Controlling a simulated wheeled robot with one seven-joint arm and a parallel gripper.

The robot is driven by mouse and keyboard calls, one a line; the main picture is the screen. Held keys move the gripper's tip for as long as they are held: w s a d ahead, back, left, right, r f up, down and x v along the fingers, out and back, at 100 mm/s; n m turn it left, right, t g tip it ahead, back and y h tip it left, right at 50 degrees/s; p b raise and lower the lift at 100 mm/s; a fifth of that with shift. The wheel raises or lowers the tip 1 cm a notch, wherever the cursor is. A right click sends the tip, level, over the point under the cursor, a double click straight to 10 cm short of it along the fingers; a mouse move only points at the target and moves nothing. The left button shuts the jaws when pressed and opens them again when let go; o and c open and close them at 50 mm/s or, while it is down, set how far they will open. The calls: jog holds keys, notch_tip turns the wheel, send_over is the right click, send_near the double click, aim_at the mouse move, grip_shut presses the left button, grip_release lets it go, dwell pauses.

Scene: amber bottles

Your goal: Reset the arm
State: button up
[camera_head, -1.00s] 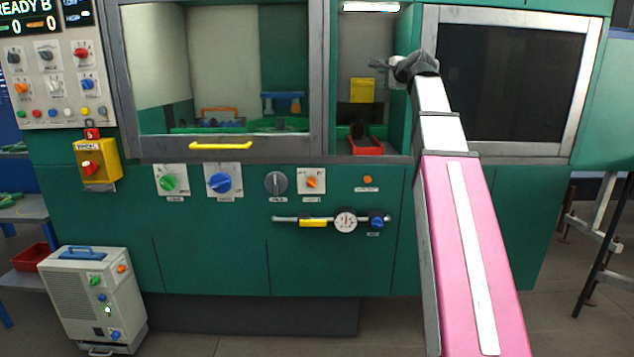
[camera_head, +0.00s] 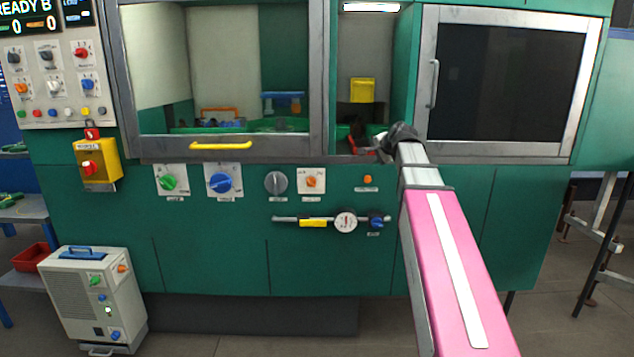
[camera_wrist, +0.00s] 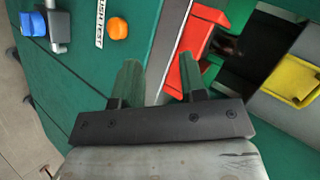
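My gripper (camera_head: 376,146) is at the front edge of the narrow open bay of the green machine, in front of a red tray (camera_head: 356,149) that it partly hides. In the wrist view my gripper (camera_wrist: 160,82) has its two fingers apart, with nothing held between them. The red tray (camera_wrist: 192,48) lies just beyond the right finger there. A small dark item (camera_head: 357,130) stands at the tray; its kind is too unclear to tell.
A yellow bin (camera_head: 362,90) hangs at the back of the bay. A framed window with a yellow handle (camera_head: 221,146) is left, a dark-paned door (camera_head: 510,85) right. Below are knobs and a gauge (camera_head: 346,222). A grey wheeled unit (camera_head: 95,295) stands on the floor.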

jog(key=s+a+f+n+g+h, duration=0.1)
jog(key=s+f+n+g, duration=0.3)
jog(key=f, duration=0.9)
jog(key=s+a+f+n+g+h, duration=0.1)
jog(key=s+f, duration=0.6)
jog(key=f, duration=0.6)
jog(key=s+f+n+g+h, duration=0.2)
jog(key=s+f+n+g, duration=0.3)
jog(key=s+f, duration=1.1)
notch_tip(320, 180, down, 2)
jog(key=shift+s+d+f, duration=0.25)
jog(key=shift+s+d, duration=0.05)
jog(key=shift+s, duration=0.05)
